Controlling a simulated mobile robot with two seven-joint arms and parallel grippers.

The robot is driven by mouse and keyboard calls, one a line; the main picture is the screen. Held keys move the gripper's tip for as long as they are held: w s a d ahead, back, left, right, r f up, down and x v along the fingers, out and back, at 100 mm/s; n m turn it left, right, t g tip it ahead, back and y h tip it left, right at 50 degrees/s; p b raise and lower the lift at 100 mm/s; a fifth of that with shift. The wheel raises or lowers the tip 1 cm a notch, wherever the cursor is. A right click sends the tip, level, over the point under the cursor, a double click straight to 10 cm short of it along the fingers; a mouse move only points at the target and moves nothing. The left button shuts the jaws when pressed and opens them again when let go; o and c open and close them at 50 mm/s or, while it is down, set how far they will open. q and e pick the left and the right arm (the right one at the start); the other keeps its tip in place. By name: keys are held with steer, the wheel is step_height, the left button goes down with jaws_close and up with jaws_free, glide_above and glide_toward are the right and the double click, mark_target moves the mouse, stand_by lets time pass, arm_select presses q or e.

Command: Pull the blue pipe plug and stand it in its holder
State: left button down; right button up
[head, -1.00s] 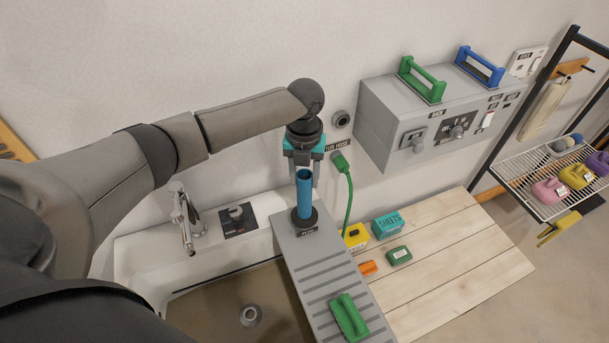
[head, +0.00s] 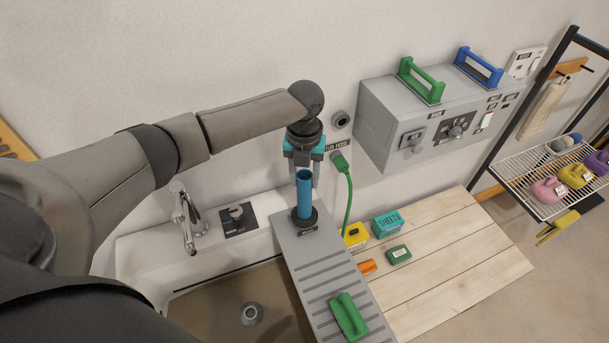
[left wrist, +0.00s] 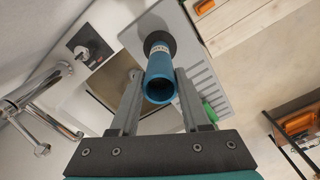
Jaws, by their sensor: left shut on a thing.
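The blue pipe plug (head: 304,197) is a blue tube standing upright, its lower end in a black round holder (head: 305,219) on the grey ribbed board beside the sink. My left gripper (head: 303,178) is above the board, pointing down, with its fingers on either side of the tube's upper part and shut on it. In the left wrist view the open top of the blue pipe plug (left wrist: 160,88) shows between the two grey fingers (left wrist: 158,90). The black holder (left wrist: 160,42) shows beyond it. My right gripper is not in view.
The sink basin (head: 215,310) with its round drain (head: 251,314) is left of the grey board (head: 318,262). A green handled block (head: 348,316) lies on the board. A green hose (head: 348,200) hangs close on the right. A wooden bench (head: 450,240) holds small boxes. The grey wall cabinet (head: 400,110) juts out.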

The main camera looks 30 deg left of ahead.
arm_select(q)
steer(key=shift+f+b, duration=0.85)
steer(key=shift+f, duration=0.7)
steer(key=shift+c, duration=1.5)
jaws_free()
step_height(320, 180, up, 15)
steer(key=shift+r+b, duration=0.15)
steer(key=shift+b, duration=0.25)
steer(key=shift+s+d, duration=0.1)
